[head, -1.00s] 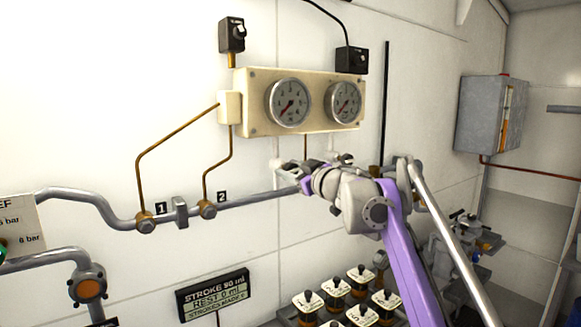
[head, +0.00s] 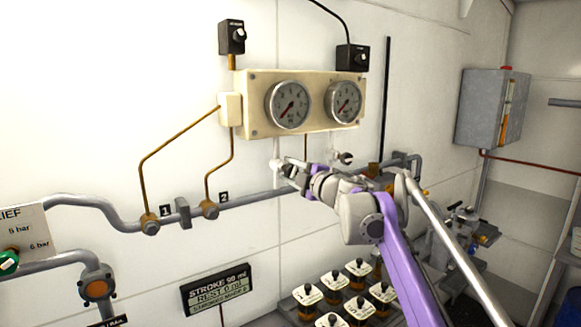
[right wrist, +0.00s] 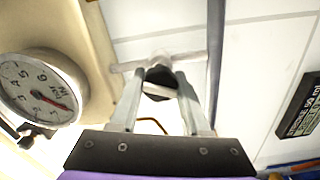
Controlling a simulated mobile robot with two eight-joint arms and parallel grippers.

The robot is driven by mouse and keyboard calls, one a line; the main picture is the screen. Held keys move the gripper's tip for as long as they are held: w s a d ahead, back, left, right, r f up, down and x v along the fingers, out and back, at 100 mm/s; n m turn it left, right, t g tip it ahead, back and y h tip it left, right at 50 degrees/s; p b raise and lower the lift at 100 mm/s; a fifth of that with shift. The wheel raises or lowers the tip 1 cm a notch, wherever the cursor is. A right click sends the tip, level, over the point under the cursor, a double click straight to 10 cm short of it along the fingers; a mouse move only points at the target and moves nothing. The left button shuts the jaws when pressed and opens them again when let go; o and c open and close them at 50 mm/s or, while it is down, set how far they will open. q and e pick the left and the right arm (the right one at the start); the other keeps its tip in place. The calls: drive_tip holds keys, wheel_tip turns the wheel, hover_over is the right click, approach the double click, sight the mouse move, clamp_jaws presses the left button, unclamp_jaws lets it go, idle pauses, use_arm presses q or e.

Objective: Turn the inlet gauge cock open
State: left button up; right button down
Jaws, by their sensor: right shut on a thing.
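A white gauge cock (head: 277,160) hangs on a thin white stem below the left gauge (head: 289,104) of the cream panel. I cannot read a label naming it as the inlet cock. My right gripper (head: 290,171) reaches it from the right and partly hides it. In the right wrist view, my right gripper (right wrist: 160,92) has its two fingers on either side of the cock's dark handle (right wrist: 160,76), shut on it. The white cock body (right wrist: 162,58) shows just beyond. My left gripper is not in view.
A second cock (head: 343,158) with a dark handle sits below the right gauge (head: 344,101), close above my right wrist. A grey pipe (head: 250,199) runs along the wall behind the gripper.

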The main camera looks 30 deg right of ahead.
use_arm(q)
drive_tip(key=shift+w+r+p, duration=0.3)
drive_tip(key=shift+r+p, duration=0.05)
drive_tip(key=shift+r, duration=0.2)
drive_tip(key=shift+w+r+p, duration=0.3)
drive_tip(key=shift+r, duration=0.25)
use_arm(e)
drive_tip(key=n, duration=0.4)
drive_tip(key=shift+n, duration=0.4)
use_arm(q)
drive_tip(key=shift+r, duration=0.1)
use_arm(e)
drive_tip(key=shift+n, duration=0.3)
drive_tip(key=shift+c, duration=1.9)
unclamp_jaws()
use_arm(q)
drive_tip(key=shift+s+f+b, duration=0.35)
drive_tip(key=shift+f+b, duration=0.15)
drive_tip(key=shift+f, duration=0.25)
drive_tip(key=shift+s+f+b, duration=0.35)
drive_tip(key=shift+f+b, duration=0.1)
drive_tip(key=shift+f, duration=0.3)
use_arm(e)
drive_tip(key=s, duration=1)
drive_tip(key=shift+s+d, duration=0.4)
